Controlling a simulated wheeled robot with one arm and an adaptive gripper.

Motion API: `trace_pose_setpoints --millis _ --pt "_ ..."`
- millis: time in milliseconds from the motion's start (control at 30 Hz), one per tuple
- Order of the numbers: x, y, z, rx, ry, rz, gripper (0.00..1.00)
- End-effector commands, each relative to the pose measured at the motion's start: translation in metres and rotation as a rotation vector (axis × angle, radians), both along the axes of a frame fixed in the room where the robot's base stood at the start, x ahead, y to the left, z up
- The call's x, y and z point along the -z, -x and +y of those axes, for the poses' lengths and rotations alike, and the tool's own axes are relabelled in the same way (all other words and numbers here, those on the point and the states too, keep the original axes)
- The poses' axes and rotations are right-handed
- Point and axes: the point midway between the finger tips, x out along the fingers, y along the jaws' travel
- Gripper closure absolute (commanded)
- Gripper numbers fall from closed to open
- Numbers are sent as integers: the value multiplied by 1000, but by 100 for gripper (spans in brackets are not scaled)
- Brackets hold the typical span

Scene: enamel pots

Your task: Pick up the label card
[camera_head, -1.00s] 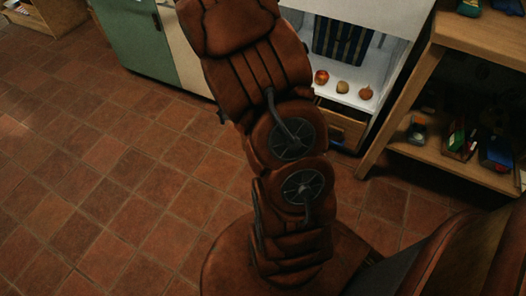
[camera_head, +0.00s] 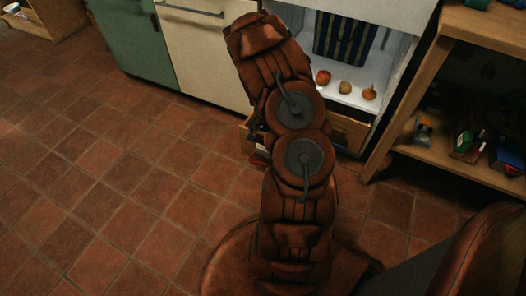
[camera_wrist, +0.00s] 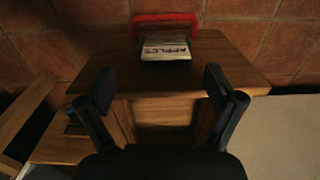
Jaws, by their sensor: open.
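The label card (camera_wrist: 166,49) is pale with dark lettering that reads like "APPLES". It shows in the wrist view, upper middle, at the far edge of a wooden unit (camera_wrist: 225,62), beside a red bar or frame (camera_wrist: 166,18). My gripper (camera_wrist: 160,82) is open, its two dark fingers spread apart with nothing between them. The card lies ahead of the fingertips, roughly centred between them, and apart from them. In the head view my arm hides the gripper, and I cannot make out the card.
A white shelf holds several round fruits (camera_head: 345,87) below a dark blue striped thing (camera_head: 342,36). A wooden drawer or box (camera_head: 350,132) sits beneath. A wooden rack (camera_head: 440,150) with small items stands at right, cabinets (camera_head: 135,40) at left. The tiled floor (camera_head: 110,200) at left is clear.

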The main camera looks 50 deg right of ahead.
Motion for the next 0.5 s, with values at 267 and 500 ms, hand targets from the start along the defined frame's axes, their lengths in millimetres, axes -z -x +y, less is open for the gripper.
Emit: trace_pose_setpoints --millis 267,500 --pt "29 -4 1 -1 -1 2 8" --pt "54 -6 2 0 0 2 8"
